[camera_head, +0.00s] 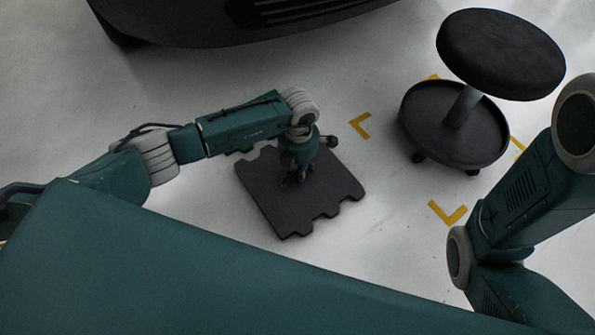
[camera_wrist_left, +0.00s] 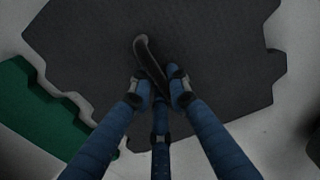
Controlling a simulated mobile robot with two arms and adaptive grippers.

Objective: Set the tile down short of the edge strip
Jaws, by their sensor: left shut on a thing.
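The tile (camera_head: 325,205) is a dark grey slab with toothed edges, below my left gripper in the head view. In the left wrist view the tile (camera_wrist_left: 215,55) fills most of the picture. My left gripper (camera_head: 291,181) points down near its middle. In the left wrist view its blue fingers (camera_wrist_left: 160,95) are shut around a thin black upright piece (camera_wrist_left: 150,62) on the tile. Whether the tile touches the floor I cannot tell. A green toothed piece (camera_wrist_left: 38,115), possibly the edge strip, lies left of the tile, with a gap. My right gripper is out of view.
A black round stool (camera_head: 500,50) with a round base tray (camera_head: 425,125) stands to the right among yellow floor corner marks (camera_head: 448,214). A large dark body (camera_head: 200,25) stands at the top.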

